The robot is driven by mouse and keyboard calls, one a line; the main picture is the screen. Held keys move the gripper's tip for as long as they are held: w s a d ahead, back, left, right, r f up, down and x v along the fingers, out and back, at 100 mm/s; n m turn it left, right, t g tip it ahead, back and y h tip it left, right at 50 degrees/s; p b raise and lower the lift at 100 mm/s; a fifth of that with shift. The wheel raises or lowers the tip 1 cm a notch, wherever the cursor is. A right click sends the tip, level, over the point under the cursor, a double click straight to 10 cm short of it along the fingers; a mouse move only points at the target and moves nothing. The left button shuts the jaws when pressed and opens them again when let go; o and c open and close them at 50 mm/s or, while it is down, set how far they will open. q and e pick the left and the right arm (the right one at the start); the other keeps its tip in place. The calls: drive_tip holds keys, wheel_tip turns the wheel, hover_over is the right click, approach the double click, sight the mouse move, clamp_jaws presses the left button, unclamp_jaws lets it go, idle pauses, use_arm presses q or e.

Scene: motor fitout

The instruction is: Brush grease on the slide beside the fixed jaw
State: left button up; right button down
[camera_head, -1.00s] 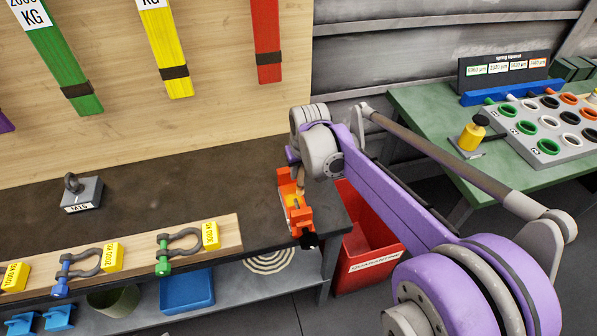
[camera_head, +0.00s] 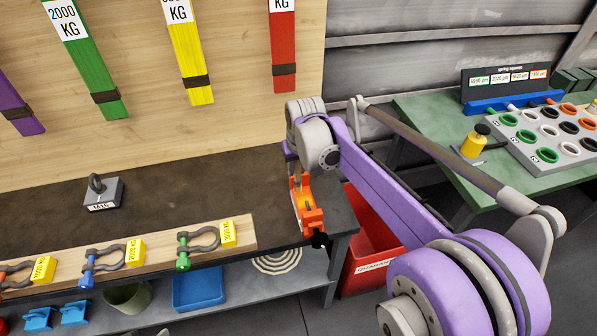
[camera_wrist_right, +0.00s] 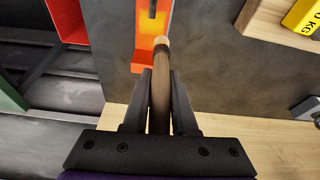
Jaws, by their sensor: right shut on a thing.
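An orange vise (camera_head: 313,217) stands at the right end of the dark bench top, with a black knob at its near end. My right gripper (camera_wrist_right: 160,75) is shut on a brush with a brown wooden handle (camera_wrist_right: 160,95). In the right wrist view the brush's far end lies over the vise's bright orange slide (camera_wrist_right: 145,55); I cannot tell whether it touches. In the head view my right gripper (camera_head: 294,168) is at the vise's far end, mostly hidden by its own wrist. The jaws are hard to make out. My left gripper is out of view.
A red bin (camera_head: 365,262) stands on the floor right of the bench. A wooden board (camera_head: 160,254) with several shackles lies along the bench's front edge, and a grey weight (camera_head: 104,193) sits behind it. A green table (camera_head: 425,112) with a yellow pot (camera_head: 475,145) is at right.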

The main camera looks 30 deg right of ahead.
drive_tip(key=shift+r+p, duration=0.55)
drive_tip(key=shift+r, duration=0.85)
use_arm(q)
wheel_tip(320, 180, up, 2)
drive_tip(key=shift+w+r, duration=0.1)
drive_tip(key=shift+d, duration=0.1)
use_arm(e)
drive_tip(key=shift+d, duration=0.15)
